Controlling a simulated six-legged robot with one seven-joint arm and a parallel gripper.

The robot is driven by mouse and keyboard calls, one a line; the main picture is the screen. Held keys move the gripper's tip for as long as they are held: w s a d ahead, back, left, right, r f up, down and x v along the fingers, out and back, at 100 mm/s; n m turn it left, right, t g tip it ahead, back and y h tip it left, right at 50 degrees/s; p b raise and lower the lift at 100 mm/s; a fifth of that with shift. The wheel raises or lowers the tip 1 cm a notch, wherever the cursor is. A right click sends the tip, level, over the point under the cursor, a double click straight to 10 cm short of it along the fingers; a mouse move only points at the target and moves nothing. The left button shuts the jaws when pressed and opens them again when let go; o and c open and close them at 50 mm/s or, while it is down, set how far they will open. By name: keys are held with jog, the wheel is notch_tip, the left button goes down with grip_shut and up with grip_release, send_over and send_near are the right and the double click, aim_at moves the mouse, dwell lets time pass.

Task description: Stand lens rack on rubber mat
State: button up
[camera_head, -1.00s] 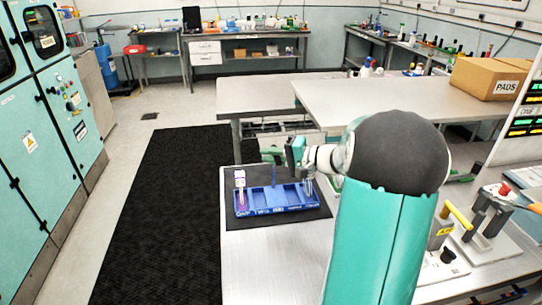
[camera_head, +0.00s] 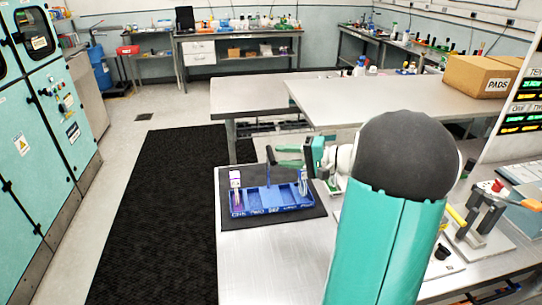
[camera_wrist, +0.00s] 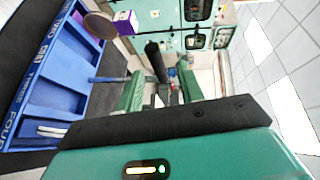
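A blue tray (camera_head: 258,211) with numbered compartments lies on a dark mat (camera_head: 228,220), probably the rubber mat, on the near table. A pale, thin-lined item (camera_head: 302,182), possibly the lens rack, stands in the tray's right-hand compartment. Part of a pale item (camera_wrist: 50,131) shows in compartment four in the wrist view. My gripper (camera_head: 287,156) is above the tray's back right part, pointing left. Its green fingers (camera_wrist: 160,92) are apart, with nothing visibly held between them. The tray (camera_wrist: 62,62) lies to their left in the wrist view.
A purple and white item (camera_head: 235,182) stands in the tray's left end. A thin blue post (camera_head: 268,165) rises from the tray near my fingers. A press with a yellow handle (camera_head: 480,215) stands at right. Bare tabletop (camera_head: 270,262) lies in front of the mat.

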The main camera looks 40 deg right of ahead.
jog(key=f+v, duration=0.1)
jog(key=v, duration=0.4)
jog(key=s+a+n+g+h, duration=0.15)
jog(key=a+g, duration=0.25)
jog(key=a, duration=0.7)
jog(key=s+a+n+g, duration=0.1)
jog(key=a+n+g, duration=0.25)
jog(key=a, duration=0.65)
jog(key=s+a+n+h, duration=0.5)
jog(key=s+a+h, duration=0.2)
jog(key=s+a, duration=0.3)
jog(key=shift+s+a+r, duration=0.2)
jog(key=shift+s+a, duration=0.1)
jog(key=shift+s, duration=0.5)
jog(key=shift+h, duration=0.25)
